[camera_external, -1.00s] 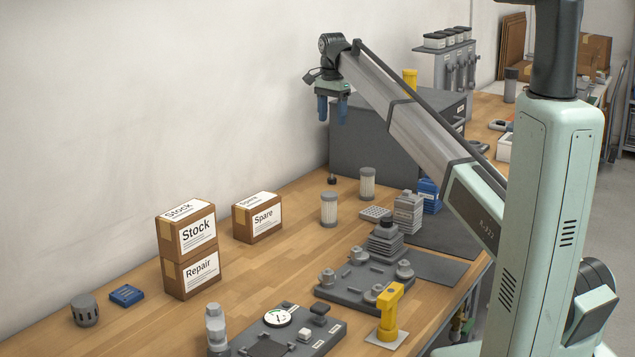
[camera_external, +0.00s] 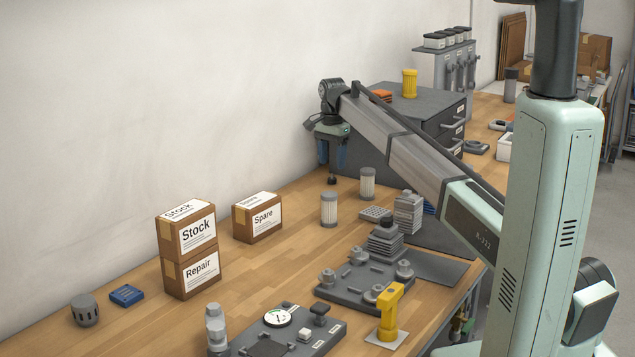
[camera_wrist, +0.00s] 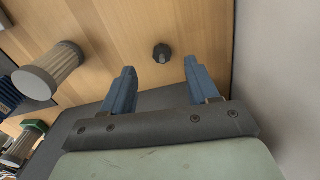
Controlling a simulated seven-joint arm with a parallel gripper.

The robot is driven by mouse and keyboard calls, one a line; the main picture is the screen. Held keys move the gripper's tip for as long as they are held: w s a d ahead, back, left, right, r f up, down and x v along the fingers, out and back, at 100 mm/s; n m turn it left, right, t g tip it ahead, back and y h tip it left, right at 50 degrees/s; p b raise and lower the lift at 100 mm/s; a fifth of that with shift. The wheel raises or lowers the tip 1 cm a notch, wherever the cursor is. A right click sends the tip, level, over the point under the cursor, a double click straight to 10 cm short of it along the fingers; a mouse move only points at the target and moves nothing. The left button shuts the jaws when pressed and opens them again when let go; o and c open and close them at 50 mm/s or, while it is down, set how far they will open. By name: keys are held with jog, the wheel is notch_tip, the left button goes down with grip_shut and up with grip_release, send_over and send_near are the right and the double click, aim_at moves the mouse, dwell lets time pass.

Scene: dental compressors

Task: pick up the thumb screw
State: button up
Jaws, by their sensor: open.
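The thumb screw (camera_wrist: 162,52) is a small dark knob standing on the wooden bench near the wall. In the external view the thumb screw (camera_external: 332,181) shows at the foot of the grey drawer cabinet, below my gripper. My gripper (camera_external: 332,165) points down above it, with two blue fingers spread apart. In the wrist view my gripper (camera_wrist: 158,70) is open and empty. The screw shows between and beyond the fingertips, apart from both.
The drawer cabinet (camera_external: 365,150) stands right beside the screw, and the wall is close behind. Two white filter cartridges stand near, one at the front (camera_external: 328,209) and one to the right (camera_external: 367,183). A Spare box (camera_external: 258,217) is farther left. Bench between is clear.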

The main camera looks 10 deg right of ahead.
aim_at(332, 179)
jog(key=shift+w+d+f, duration=0.1)
jog(key=shift+w+f, duration=0.05)
jog(key=shift+f, duration=1.15)
jog(key=shift+w+f, duration=0.1)
jog(key=shift+f, duration=1.2)
grip_shut()
jog(key=shift+r, duration=0.15)
